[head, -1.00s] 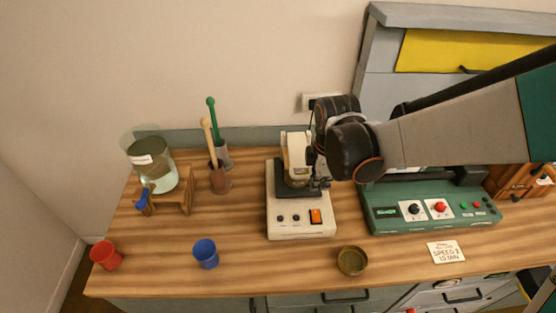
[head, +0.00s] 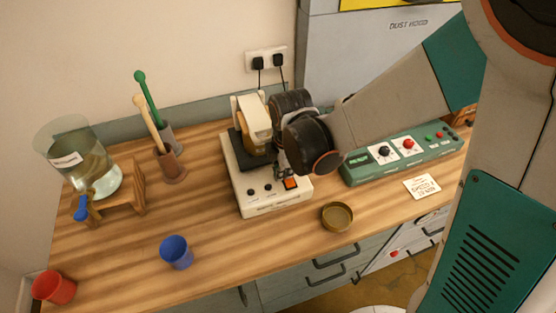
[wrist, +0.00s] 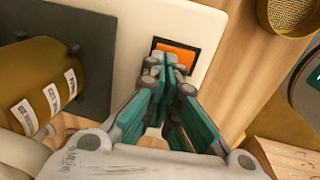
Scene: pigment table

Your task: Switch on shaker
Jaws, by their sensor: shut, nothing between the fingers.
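The cream machine (head: 243,194), which I take to be the shaker, stands on the wooden table, with a black plate and a tan jar (head: 254,122) on top. Its front panel has small dark knobs and an orange switch (head: 291,183). In the wrist view the orange switch (wrist: 180,55) sits in a dark frame, partly hidden by my fingertips. My gripper (wrist: 163,68) is shut and empty, its tips over the left part of the switch; I cannot tell whether they touch it. In the head view my gripper (head: 284,173) is just above the switch.
A green machine (head: 361,172) with knobs and a written card (head: 422,187) are to the right. A brass dish (head: 338,216) lies just right of the cream machine. A blue cup (head: 176,252), red cup (head: 54,287) and glass vessel (head: 102,178) are left. The front-left table is mostly clear.

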